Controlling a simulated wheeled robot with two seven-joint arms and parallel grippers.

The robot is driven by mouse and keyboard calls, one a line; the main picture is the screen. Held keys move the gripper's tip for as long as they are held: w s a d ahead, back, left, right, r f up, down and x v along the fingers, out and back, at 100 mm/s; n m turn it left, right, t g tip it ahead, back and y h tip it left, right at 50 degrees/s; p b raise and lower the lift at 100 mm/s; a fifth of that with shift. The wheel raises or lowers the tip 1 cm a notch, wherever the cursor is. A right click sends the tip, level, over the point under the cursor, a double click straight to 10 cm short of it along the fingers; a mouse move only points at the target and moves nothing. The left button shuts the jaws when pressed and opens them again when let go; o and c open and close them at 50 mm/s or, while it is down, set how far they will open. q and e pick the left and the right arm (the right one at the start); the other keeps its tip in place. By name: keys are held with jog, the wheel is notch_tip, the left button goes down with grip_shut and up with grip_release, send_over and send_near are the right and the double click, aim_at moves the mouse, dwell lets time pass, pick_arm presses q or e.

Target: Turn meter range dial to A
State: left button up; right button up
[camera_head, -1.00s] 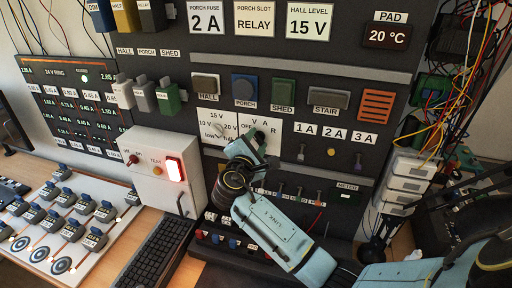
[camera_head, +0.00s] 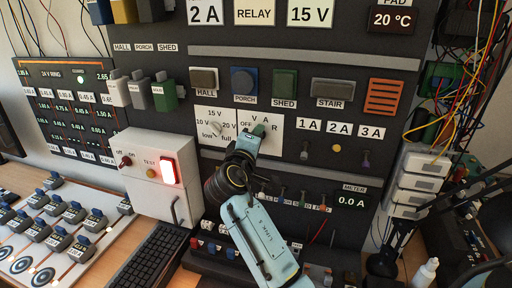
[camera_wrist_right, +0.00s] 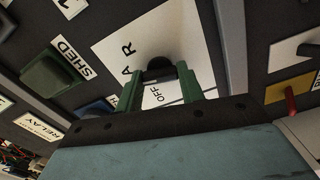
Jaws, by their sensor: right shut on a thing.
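The meter range dial (camera_wrist_right: 158,70) is a small black knob on a white plate marked OFF, V, A and R. In the right wrist view it sits between the two green fingers of my right gripper (camera_wrist_right: 160,85), which is shut on it. In the head view the gripper (camera_head: 258,131) is at the dial plate (camera_head: 272,122), and its fingers largely cover the knob. I cannot tell which mark the knob points at. The meter display (camera_head: 351,201) reads 0.0 A. My left gripper is not in view.
The supply dial plate (camera_head: 212,122) adjoins on the left. Switches (camera_head: 285,83) sit above, and small toggles (camera_head: 336,148) to the right. A white box with a lit red switch (camera_head: 169,172) and a keyboard (camera_head: 160,255) are lower left. Loose wires hang at the right.

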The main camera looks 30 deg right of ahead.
jog(key=shift+f+m+b, duration=0.1)
jog(key=shift+m+b, duration=0.3)
jog(key=shift+m, duration=0.3)
jog(key=o, duration=1)
jog(key=b+v, duration=0.1)
jog(key=v, duration=1.2)
jog(key=shift+s, duration=0.15)
jog(key=shift+a, duration=0.1)
